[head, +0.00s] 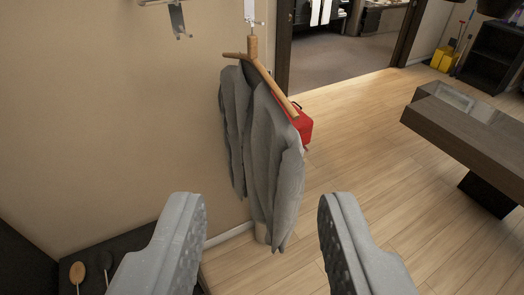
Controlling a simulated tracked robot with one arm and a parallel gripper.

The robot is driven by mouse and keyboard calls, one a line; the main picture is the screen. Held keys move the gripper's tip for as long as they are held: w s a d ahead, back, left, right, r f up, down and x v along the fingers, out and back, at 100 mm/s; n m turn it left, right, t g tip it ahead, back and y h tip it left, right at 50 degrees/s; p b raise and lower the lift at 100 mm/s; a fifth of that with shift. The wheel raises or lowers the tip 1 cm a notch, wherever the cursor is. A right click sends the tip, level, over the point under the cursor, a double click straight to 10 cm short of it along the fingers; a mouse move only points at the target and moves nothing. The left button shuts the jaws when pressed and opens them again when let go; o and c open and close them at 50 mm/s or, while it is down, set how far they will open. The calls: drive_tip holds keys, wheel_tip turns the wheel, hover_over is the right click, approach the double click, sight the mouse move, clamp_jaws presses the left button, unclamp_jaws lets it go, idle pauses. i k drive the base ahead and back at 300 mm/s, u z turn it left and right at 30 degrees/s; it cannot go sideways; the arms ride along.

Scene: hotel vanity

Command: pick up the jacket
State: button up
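The grey jacket (262,135) hangs on a wooden hanger (268,74) in the head view, a little right of the middle. The hanger hangs from a wall hook (250,12) by the beige wall. My gripper (262,222) is open, with its two grey fingers at the lower left and lower right. The jacket's lower end shows between and beyond the fingertips. Nothing visible is held in the gripper.
A red object (306,125) shows partly behind the jacket. An empty hook (178,20) is on the wall at upper left. A dark surface (118,245) is at lower left. A dark wooden table (470,135) stands at right. Wooden floor (365,150) is clear between, with a doorway behind.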

sight(265, 152)
drive_tip(key=i, duration=0.65)
drive_tip(key=u, duration=0.1)
drive_tip(key=k, duration=1.3)
drive_tip(key=z, duration=0.45)
drive_tip(key=i, duration=1.85)
drive_tip(key=u, duration=0.2)
